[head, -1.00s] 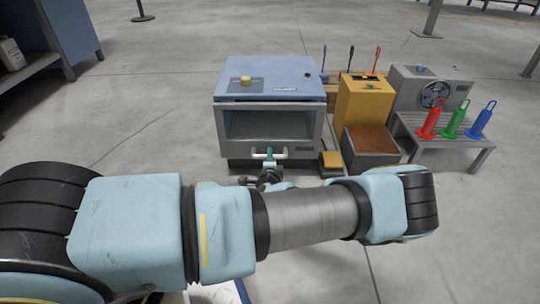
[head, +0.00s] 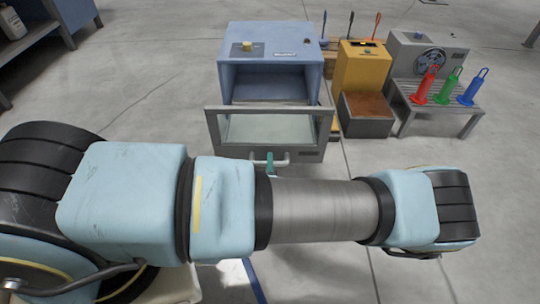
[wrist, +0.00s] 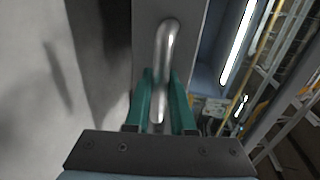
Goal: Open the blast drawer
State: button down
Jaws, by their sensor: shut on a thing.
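The blue cabinet (head: 270,43) stands in the middle of the head view. Its blast drawer (head: 318,137), a grey frame with a clear window, stands out toward me, and the opening behind it shows. The drawer's pale bar handle (head: 282,162) is on its lower front. My gripper (wrist: 158,95) has teal fingers on either side of the metal handle (wrist: 168,50) in the wrist view, and is shut on it. In the head view, my arm hides most of my gripper; only a teal finger shows at the handle.
Right of the cabinet stand a yellow box (head: 361,66), a grey bin with a brown top (head: 366,113) and a grey unit with a fan (head: 430,60). A low bench (head: 445,112) holds red, green and blue handled items. Open floor lies to the left.

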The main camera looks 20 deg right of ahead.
jog(key=shift+s, duration=0.15)
jog(key=c, duration=0.8)
grip_release()
jog(key=shift+p+v, duration=1.75)
jog(key=shift+v, duration=3.6)
